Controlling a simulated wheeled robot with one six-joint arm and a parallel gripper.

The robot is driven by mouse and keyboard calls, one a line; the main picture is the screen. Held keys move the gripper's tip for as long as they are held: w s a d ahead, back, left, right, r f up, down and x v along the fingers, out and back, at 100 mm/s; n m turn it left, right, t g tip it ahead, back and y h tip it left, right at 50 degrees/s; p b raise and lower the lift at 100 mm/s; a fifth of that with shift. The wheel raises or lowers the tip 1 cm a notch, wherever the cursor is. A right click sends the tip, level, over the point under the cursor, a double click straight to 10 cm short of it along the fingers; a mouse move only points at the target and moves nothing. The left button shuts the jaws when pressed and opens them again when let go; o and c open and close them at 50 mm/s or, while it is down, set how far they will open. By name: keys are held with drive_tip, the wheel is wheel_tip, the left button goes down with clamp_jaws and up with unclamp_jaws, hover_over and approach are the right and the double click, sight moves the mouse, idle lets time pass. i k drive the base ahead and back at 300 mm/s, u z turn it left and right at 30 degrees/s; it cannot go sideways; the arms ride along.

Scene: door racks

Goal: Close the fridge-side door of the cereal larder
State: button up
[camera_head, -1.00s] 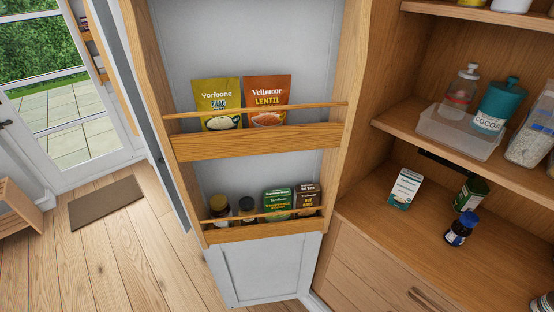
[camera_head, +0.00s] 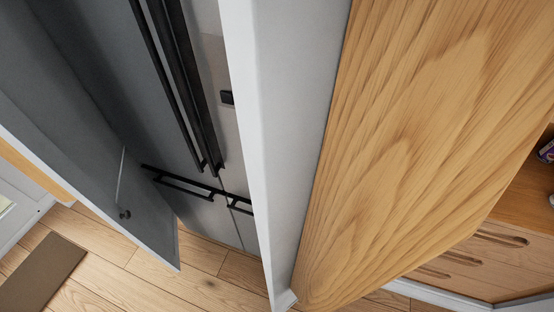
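The larder door nearest me fills the middle and right of the view, very close and seen edge-on. Its white edge (camera_head: 285,130) runs top to bottom, and the plain wooden side (camera_head: 420,130) of what looks like its rack stands right of it. The door stands open, with the fridge (camera_head: 205,190) and its black handles to its left. The larder's drawer fronts (camera_head: 470,255) and a bit of shelf (camera_head: 530,195) show to its right. The door's rack contents and outer face are hidden. My gripper is not in view.
Another open door, grey with a small dark knob (camera_head: 124,214), stands at the left, with a strip of wood behind it. A brown mat (camera_head: 40,275) lies on the wooden floor (camera_head: 130,275). Floor shows between the two doors.

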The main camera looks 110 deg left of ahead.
sight(377, 137)
drive_tip(key=k, duration=1.1)
drive_tip(key=u, duration=2.55)
drive_tip(key=k, duration=0.3)
drive_tip(key=u, duration=0.95)
drive_tip(key=i, duration=0.45)
drive_tip(key=u, duration=0.05)
